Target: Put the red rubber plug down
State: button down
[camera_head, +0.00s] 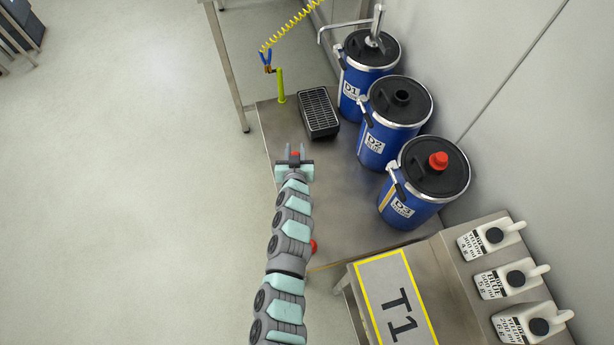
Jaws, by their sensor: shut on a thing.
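My gripper (294,158) is at the left edge of the steel bench, left of the drums and below the black grated tray in the picture. It is shut on a small red thing, the red rubber plug (295,155), of which only a little shows between the fingers. I cannot tell its height above the bench. Another red object (314,247) shows beside my arm, partly hidden by it. A red cap (438,160) sits on the lid of drum D3 (405,208).
Drum D2 (377,145) has an open black neck; drum D1 (350,92) carries a metal pump. A black grated tray (320,112) and a yellow-green post (281,86) with a coiled hose stand nearby. Table T1 (395,300) and several white bottles (490,238) are lower right. Bare bench (345,190) lies between.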

jog(key=f+b, duration=0.4)
jog(key=f, duration=0.3)
jog(key=f+b, duration=0.4)
jog(key=f, duration=0.4)
jog(key=w+a+f+b, duration=0.1)
jog(key=f+b, duration=0.3)
jog(key=f, duration=0.4)
jog(key=shift+b, duration=0.3)
jog(key=shift+f, duration=0.1)
jog(key=shift+f, duration=0.15)
jog(key=c, duration=1.1)
grip_release()
